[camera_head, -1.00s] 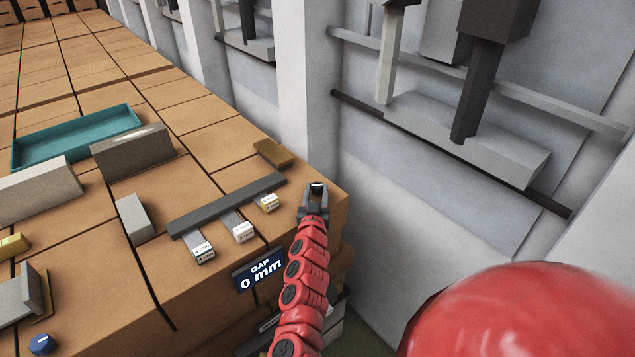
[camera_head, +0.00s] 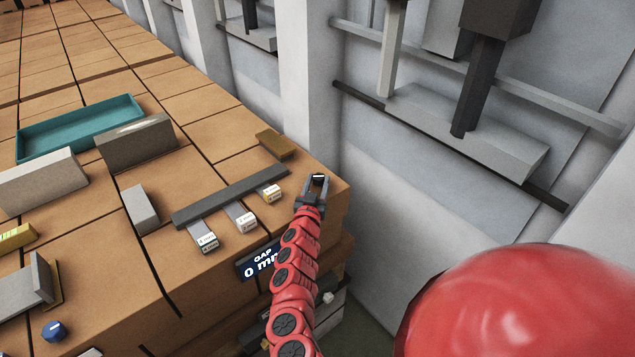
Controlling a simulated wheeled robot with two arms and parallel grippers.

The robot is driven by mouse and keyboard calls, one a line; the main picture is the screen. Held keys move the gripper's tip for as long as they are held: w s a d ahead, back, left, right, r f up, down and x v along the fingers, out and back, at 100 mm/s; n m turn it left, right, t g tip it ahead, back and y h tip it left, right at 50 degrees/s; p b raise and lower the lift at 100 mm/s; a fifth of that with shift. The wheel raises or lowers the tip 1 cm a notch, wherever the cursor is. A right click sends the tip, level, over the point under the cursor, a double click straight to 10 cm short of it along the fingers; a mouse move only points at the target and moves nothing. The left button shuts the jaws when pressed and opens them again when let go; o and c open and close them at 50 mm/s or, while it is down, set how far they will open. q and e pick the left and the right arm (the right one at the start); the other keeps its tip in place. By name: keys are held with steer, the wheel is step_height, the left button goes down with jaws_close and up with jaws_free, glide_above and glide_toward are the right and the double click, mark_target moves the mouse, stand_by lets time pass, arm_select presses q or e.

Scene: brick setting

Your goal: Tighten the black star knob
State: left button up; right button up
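I cannot make out a black star knob in this view. My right gripper (camera_head: 314,186) is over the near right corner of the brown block-topped bench (camera_head: 215,140). Its dark fingers stand apart with a gap between them, and a small dark piece with a light mark shows at their tips. I cannot tell whether that piece is part of the gripper or a separate thing. My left gripper is not in view.
A dark bar (camera_head: 230,197) with labelled tabs lies left of the gripper, with a brown block (camera_head: 275,144) behind. A teal tray (camera_head: 80,128), grey blocks (camera_head: 140,210) and a blue knob-like piece (camera_head: 54,331) are farther left. A grey wall (camera_head: 400,190) stands right of the bench.

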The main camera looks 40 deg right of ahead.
steer(key=o, duration=0.4)
steer(key=shift+a, duration=0.1)
steer(key=shift+s+a+f, duration=0.15)
steer(key=shift+s+a, duration=0.25)
steer(key=shift+a, duration=0.1)
steer(key=b+v, duration=0.1)
steer(key=v, duration=0.4)
steer(key=p+v, duration=0.2)
steer(key=v, duration=0.9)
steer(key=shift+s, duration=0.1)
